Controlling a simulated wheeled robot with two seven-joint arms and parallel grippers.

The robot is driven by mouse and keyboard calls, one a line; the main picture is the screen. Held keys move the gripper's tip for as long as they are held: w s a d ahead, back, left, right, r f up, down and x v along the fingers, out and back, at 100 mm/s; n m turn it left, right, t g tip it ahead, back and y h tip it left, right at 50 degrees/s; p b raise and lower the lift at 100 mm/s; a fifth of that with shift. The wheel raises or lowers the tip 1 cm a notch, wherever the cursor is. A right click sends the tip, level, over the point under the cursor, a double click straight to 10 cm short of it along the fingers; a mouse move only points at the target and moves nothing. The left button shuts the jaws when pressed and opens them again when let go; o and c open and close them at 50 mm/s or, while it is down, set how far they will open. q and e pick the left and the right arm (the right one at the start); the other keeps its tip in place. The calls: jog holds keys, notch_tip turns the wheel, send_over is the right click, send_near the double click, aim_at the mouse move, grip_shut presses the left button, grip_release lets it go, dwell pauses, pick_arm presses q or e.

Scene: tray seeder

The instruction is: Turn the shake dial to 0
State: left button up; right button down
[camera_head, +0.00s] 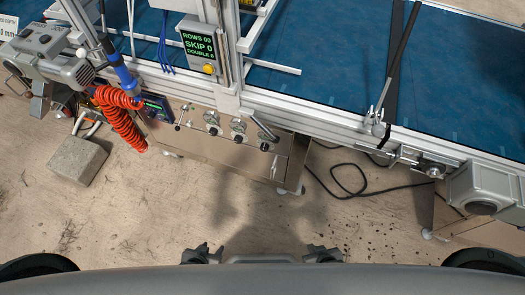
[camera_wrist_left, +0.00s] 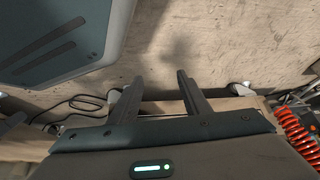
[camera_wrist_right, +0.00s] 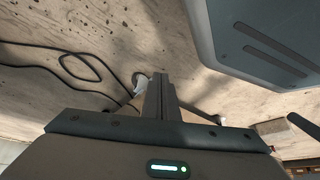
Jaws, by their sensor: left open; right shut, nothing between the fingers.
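My left gripper (camera_wrist_left: 157,82) is open and empty. My right gripper (camera_wrist_right: 159,82) is shut and empty. Both are low at the bottom of the head view, well apart from the dials.
A green-lettered display (camera_head: 197,47) with a yellow button stands above the box. A coiled red hose (camera_head: 118,115) hangs to its left, by a concrete block (camera_head: 78,160). A black cable (camera_head: 355,180) lies on the floor at right. The floor before the box is clear.

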aim_at(264, 150)
pick_arm(q)
jog(key=w+d+r+m+t+h+b, duration=0.1)
jog(key=w+d+r+t+h+b, duration=0.1)
jog(key=w+d+r+t+b, duration=0.25)
jog(key=w+d+r+m+t+h+b, duration=0.1)
jog(key=w+d+r+b, duration=0.1)
jog(key=w+d+b, duration=0.4)
jog(key=w+d+r+t+h+b, duration=0.1)
jog(key=w+r+t+b, duration=0.1)
jog(key=r, duration=0.4)
jog(key=w+d+r+t+b, duration=0.2)
jog(key=r+t+b, duration=0.1)
jog(key=r, duration=0.3)
jog(key=shift+t+h, duration=0.4)
jog(key=shift+t, duration=0.05)
pick_arm(e)
jog(key=w+a+r, duration=0.1)
jog(key=a+r, duration=0.1)
jog(key=r, duration=0.6)
jog(key=w+a+r+t+y, duration=0.1)
jog(key=a+r, duration=0.1)
jog(key=r, duration=0.7)
jog(key=shift+w+a+y, duration=0.2)
jog(key=shift+w+y, duration=0.1)
jog(key=shift+w, duration=0.05)
jog(key=shift+r, duration=0.1)
